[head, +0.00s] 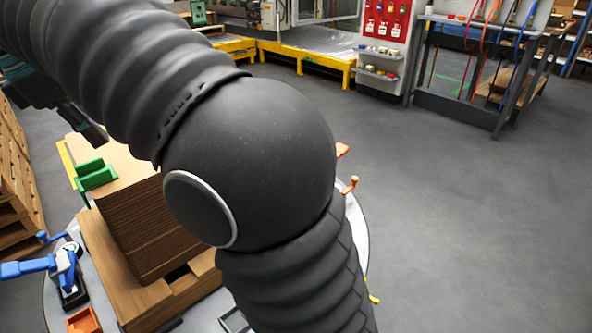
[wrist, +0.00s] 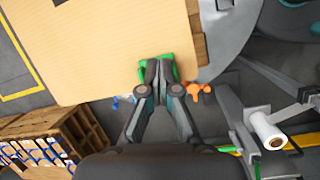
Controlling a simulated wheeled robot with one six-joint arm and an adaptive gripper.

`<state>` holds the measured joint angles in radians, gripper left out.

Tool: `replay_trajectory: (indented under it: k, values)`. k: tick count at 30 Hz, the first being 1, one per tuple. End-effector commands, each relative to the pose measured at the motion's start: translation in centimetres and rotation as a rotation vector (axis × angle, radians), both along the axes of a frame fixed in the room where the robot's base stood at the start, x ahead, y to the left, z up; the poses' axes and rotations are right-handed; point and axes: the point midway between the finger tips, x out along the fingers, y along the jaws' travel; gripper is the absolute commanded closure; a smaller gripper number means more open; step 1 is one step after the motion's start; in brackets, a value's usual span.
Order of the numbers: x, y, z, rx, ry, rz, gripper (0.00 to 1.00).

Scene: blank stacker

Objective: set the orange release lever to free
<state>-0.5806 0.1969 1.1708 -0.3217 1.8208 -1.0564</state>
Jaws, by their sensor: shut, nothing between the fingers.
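Orange parts (head: 350,185) show at the right edge of my arm's big joint in the head view, beside the round grey plate; the arm hides the rest, so I cannot tell the lever's setting. In the wrist view an orange piece (wrist: 199,91) lies just right of my gripper's fingertips; I cannot tell whether it is the release lever. My gripper (wrist: 158,70) is shut and empty, above a green bracket (wrist: 143,70) at the edge of the cardboard stack (wrist: 100,45). In the head view my gripper is at the far left, partly behind my arm.
The cardboard stack (head: 150,225) stands on a wooden base, with the green bracket (head: 95,175) on its far left edge. A blue clamp (head: 65,270) and an orange tray (head: 84,320) are at the lower left. Wooden pallets (head: 18,200) stand left. Floor to the right is clear.

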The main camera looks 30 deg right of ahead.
Motion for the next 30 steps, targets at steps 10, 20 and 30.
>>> replay_trajectory:
  k: [10,20,30]
  values:
    - [-3.3,-9.0,-2.9,0.180,-0.147,-0.378,1.00]
    - [-5.4,-16.7,-8.3,0.353,-0.251,-0.805,1.00]
    - [-2.2,-24.5,-12.8,0.436,-0.266,-1.122,1.00]
